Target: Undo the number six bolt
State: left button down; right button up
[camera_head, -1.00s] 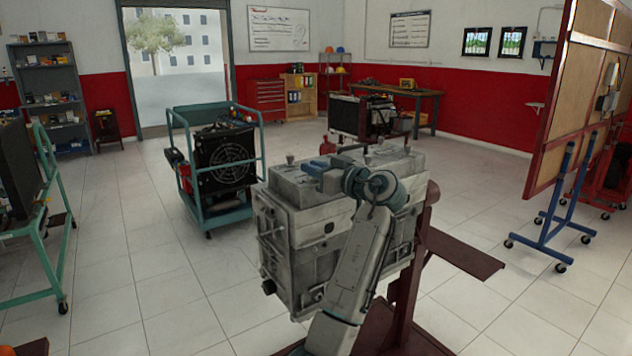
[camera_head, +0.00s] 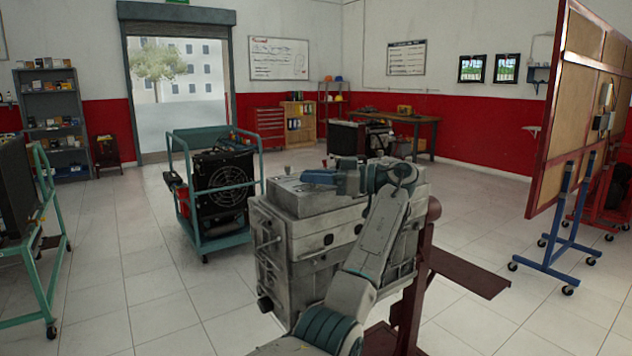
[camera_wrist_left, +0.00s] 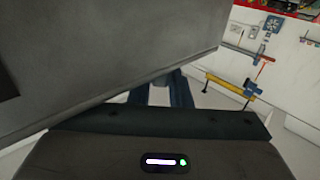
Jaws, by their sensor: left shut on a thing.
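The grey engine block (camera_head: 285,248) stands on a dark red stand (camera_head: 408,305) in the middle of the head view. My left arm reaches over its front to the top. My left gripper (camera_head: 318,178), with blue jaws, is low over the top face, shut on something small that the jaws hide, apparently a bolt. I cannot read any number there. A small upright bolt-like knob (camera_head: 287,170) stands at the top's far left. In the left wrist view, the blue jaws (camera_wrist_left: 168,92) show beside a large grey surface that hides much of the view. My right gripper is out of view.
A teal wheeled frame with a radiator (camera_head: 222,190) stands behind to the left. Another teal frame (camera_head: 50,235) is at the left edge. A wheeled wooden board (camera_head: 575,110) stands at the right. Open tiled floor lies between them.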

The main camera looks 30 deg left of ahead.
pick_arm(q)
jog(key=shift+f+n+g+h, duration=0.2)
jog(key=shift+n+g+h, duration=0.3)
jog(key=shift+g, duration=0.4)
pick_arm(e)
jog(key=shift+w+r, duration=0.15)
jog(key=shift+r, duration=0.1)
pick_arm(q)
jog(key=c, duration=1.4)
grip_release()
jog(key=shift+s+a, duration=0.1)
jog(key=shift+a, duration=0.2)
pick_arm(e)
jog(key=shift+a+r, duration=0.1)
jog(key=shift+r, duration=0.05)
